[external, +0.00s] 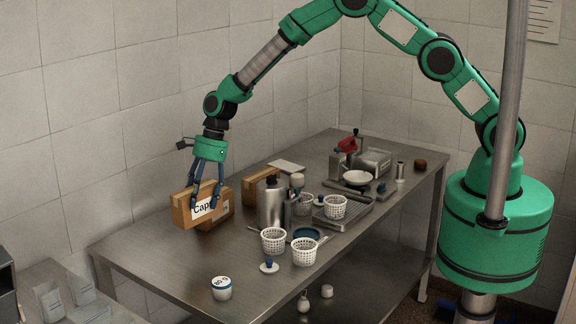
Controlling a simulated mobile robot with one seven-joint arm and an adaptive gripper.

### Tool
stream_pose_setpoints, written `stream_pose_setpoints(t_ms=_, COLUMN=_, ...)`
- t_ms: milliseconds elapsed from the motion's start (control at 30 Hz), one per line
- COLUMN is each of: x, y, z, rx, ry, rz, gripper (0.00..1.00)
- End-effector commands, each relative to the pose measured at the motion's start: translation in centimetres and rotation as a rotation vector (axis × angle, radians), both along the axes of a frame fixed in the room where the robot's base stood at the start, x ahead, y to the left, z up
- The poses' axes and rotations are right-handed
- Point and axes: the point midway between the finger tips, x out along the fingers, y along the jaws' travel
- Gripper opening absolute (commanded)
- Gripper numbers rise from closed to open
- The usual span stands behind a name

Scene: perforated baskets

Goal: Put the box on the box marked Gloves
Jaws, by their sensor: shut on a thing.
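My gripper (207,199) is shut on a brown cardboard box (183,215) with a white label that reads "Cap…", partly covered by the fingers. It holds this box upright near the far left part of the steel table. Brown cardboard also shows just behind and right of the held box; I cannot tell whether it is a separate box or touches it. Another brown box (259,188) stands to the right, partly hidden behind a metal canister. No label reading "Gloves" can be read in this view.
The steel table (150,258) is bare at its front left. A metal canister (271,207), several white perforated baskets (273,241) and a round white tub (221,288) stand on it. A white bowl (357,178) and metal equipment are farther right.

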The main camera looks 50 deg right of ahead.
Motion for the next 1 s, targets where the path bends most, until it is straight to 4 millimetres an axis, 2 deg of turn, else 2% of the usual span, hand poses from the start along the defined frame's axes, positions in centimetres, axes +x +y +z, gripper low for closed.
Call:
stream_pose_setpoints(t_ms=33, x=1.0, y=-1.2, z=0.9, rx=-0.001, ry=-0.003, rz=-0.045, gripper=0.29)
stream_pose_setpoints(t_ms=300, x=6.3, y=-8.8, z=4.6, rx=-0.008, ry=-0.005, rz=-0.360, gripper=0.29)
stream_pose_setpoints(t_ms=533, x=9.6, y=-14.5, z=7.3, rx=0.004, ry=-0.010, rz=-0.590, gripper=0.29)
stream_pose_setpoints(t_ms=700, x=10.7, y=-16.7, z=8.2, rx=0.011, ry=-0.010, rz=-0.678, gripper=0.29)
stream_pose_setpoints(t_ms=1000, x=11.0, y=-17.2, z=8.4, rx=0.014, ry=-0.011, rz=-0.700, gripper=0.29)
